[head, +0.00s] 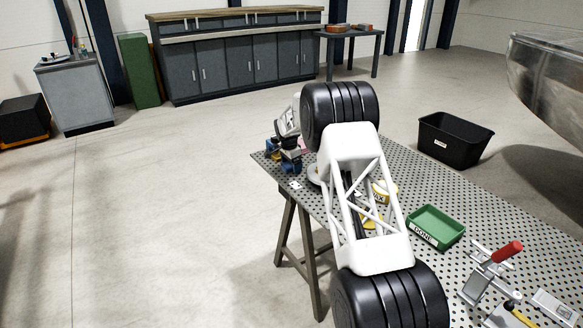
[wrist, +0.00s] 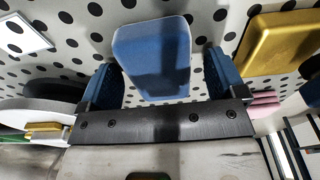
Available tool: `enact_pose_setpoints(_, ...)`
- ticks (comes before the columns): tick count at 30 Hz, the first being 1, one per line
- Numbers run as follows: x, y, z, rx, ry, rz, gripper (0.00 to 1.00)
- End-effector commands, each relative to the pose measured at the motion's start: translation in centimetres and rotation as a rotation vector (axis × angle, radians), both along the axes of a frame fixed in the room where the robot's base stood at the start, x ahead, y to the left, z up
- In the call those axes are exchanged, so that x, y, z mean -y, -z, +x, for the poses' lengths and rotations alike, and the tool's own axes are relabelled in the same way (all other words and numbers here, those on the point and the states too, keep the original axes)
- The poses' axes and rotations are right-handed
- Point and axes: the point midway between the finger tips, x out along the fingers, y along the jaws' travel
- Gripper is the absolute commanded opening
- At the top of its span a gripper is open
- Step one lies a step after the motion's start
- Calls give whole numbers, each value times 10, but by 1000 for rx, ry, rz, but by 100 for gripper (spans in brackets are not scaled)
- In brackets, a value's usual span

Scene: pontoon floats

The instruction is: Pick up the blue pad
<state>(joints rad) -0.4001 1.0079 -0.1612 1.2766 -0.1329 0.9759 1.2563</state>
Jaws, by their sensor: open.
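The blue pad (wrist: 150,45) lies on the perforated table top in the wrist view, a flat rounded block. My gripper (wrist: 162,78) has its two blue-tipped fingers apart, one on each side of the pad's near part. A gap shows beside the pad, and nothing is visibly clamped. A dark shadow falls across the pad. In the head view my gripper (head: 282,158) is low over the table's far left corner, partly behind my arm. I cannot make out the pad separately from the blue fingers there.
A yellow block (wrist: 284,42) lies right of the right finger, with pink pieces (wrist: 265,98) nearby. A white card (wrist: 22,34) lies at left. On the table (head: 480,205) stand a green tray (head: 436,228) and a red-handled clamp (head: 506,251). A black bin (head: 455,140) stands beyond.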

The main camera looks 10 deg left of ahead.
Motion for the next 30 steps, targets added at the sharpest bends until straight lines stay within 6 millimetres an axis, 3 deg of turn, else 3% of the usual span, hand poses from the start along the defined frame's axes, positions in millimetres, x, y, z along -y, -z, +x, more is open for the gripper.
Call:
enact_pose_setpoints(8,0,0,0,0,0,0,89)
enact_pose_setpoints(19,0,0,0,0,0,0,37)
enact_pose_setpoints(30,0,-5,0,1,0,1,36)
